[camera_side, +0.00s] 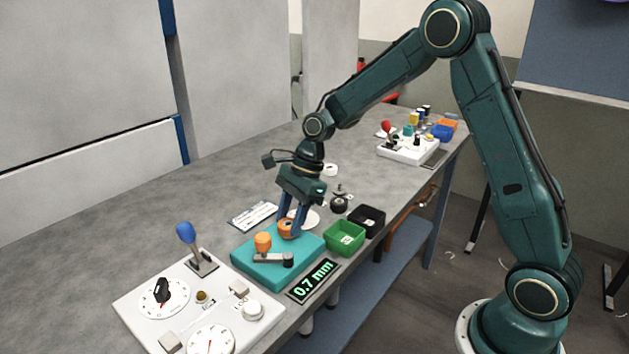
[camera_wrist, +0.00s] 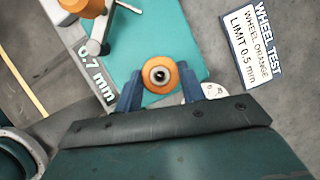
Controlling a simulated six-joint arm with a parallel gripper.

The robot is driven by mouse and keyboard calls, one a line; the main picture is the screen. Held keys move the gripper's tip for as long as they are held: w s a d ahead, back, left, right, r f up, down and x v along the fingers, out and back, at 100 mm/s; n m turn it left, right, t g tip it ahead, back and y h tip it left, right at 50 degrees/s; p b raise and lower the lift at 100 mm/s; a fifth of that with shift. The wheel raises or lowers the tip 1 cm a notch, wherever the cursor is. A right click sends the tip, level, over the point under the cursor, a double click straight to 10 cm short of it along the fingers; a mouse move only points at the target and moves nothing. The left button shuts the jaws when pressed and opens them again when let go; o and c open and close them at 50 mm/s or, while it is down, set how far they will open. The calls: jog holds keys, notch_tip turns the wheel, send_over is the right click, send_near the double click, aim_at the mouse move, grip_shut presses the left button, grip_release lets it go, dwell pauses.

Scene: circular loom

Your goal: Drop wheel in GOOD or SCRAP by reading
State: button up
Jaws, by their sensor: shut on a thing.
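An orange wheel (camera_wrist: 160,75) with a dark centre hole is between the fingers of my gripper (camera_side: 287,226). In the wrist view my gripper (camera_wrist: 170,90) is shut on it, over the teal test block (camera_side: 258,272). I cannot tell whether the wheel touches the block. The display (camera_side: 313,280) reads 0.7 mm. A card (camera_wrist: 251,48) reads WHEEL TEST, WHEEL ORANGE, LIMIT 0.5 mm. A green bin (camera_side: 344,238) and a black bin (camera_side: 368,220) stand right of the block; their labels are too small to read.
An orange knob on a crank (camera_side: 263,243) stands on the block, close to my gripper. A white panel (camera_side: 190,312) with a blue lever and dials is at the front left. A dark metal part (camera_side: 339,203) stands behind the bins.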

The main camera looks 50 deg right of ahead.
aim_at(282, 226)
jog(key=shift+r, duration=0.65)
jog(key=shift+r, duration=1.4)
jog(key=shift+d, duration=0.1)
jog(key=s+d+r, duration=0.1)
jog(key=s+d, duration=0.4)
jog(key=d, duration=0.4)
jog(key=s+d, duration=0.5)
jog(key=d, duration=0.3)
jog(key=shift+s+d+r, duration=0.2)
jog(key=shift+d+r, duration=0.2)
jog(key=shift+f, duration=0.1)
jog(key=shift+f, duration=2.9)
